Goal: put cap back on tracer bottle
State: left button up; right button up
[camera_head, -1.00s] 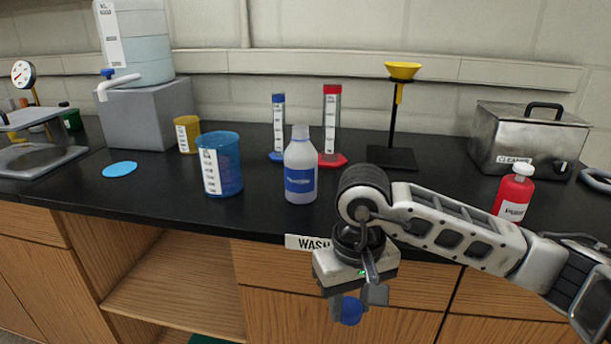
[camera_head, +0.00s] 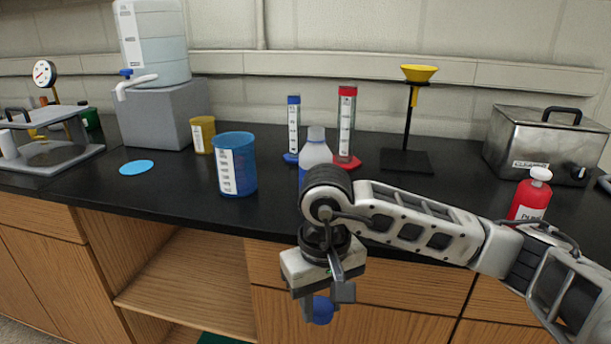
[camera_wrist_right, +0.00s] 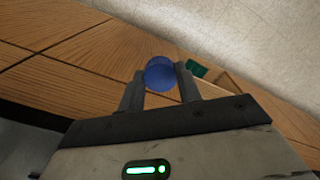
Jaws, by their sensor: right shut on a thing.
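My right gripper (camera_head: 322,305) is shut on a blue cap (camera_head: 322,311) and holds it in front of the wooden cabinet, below the counter edge. In the right wrist view the blue cap (camera_wrist_right: 160,73) sits between the two fingertips. The tracer bottle (camera_head: 314,152), clear-white with a narrow uncapped-looking neck, stands upright on the black counter. My right arm hides most of its lower body and label in the head view. The cap is apart from the bottle, lower and nearer to me. My left gripper is not in view.
A blue beaker (camera_head: 236,165) stands left of the bottle, with a yellow beaker (camera_head: 203,134) behind it. Blue (camera_head: 293,130) and red (camera_head: 346,125) cylinders stand behind the bottle. A funnel stand (camera_head: 407,160), metal bath (camera_head: 540,145) and red bottle (camera_head: 529,197) are on the right.

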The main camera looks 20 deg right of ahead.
aim_at(316, 151)
jog(key=k, duration=0.65)
jog(key=z, duration=0.7)
jog(key=i, duration=0.5)
jog(key=u, duration=0.05)
